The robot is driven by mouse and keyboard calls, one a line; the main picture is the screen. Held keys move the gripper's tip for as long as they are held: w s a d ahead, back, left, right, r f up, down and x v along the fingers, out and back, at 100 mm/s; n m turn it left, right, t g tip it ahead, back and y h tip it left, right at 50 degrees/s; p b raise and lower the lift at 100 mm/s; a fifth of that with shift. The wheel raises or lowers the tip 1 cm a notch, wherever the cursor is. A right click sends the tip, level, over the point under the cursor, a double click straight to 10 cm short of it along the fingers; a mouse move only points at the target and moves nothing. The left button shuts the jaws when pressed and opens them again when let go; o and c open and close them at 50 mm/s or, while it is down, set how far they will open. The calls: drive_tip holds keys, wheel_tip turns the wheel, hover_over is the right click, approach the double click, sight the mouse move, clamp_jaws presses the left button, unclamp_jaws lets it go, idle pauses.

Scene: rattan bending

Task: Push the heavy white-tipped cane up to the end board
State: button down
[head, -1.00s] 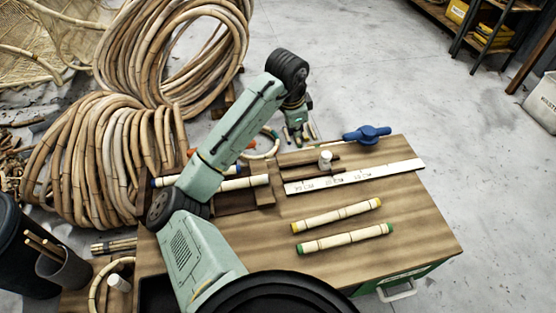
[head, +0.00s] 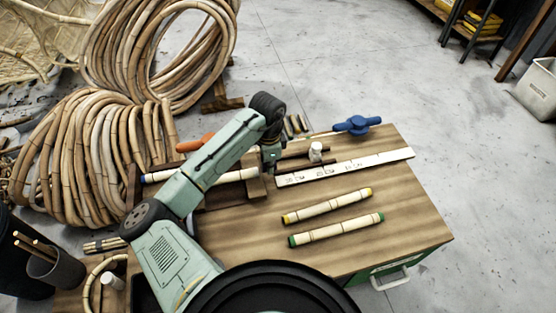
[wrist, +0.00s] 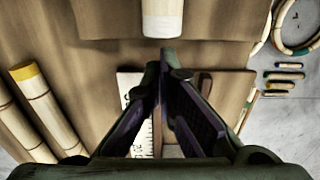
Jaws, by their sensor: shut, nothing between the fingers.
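A pale, white-tipped cane lies in a wooden trough. Its right stretch (head: 238,175) shows in the head view, and my arm hides its middle. A wooden board (head: 134,185) stands at the trough's left end. My gripper (head: 270,165) is over the trough's right end. In the wrist view the white tip (wrist: 162,25) is just ahead of my shut, empty gripper (wrist: 160,62); I cannot tell whether they touch.
A yellow-ended cane (head: 327,205) and a green-ended cane (head: 336,230) lie on the open bench top. A marked white rule (head: 345,167), a small white bottle (head: 315,152) and a blue tool (head: 357,125) are to the right. Large cane coils (head: 90,155) stand left.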

sight(240, 173)
drive_tip(key=shift+s+a, duration=0.15)
drive_tip(key=shift+a, duration=0.3)
drive_tip(key=a, duration=0.2)
drive_tip(key=s+a, duration=0.1)
drive_tip(key=a, duration=0.2)
drive_tip(key=a+p, duration=0.1)
drive_tip(key=a, duration=0.2)
drive_tip(key=shift+s+a, duration=0.2)
drive_tip(key=shift+s, duration=0.1)
drive_tip(key=shift+d, duration=0.1)
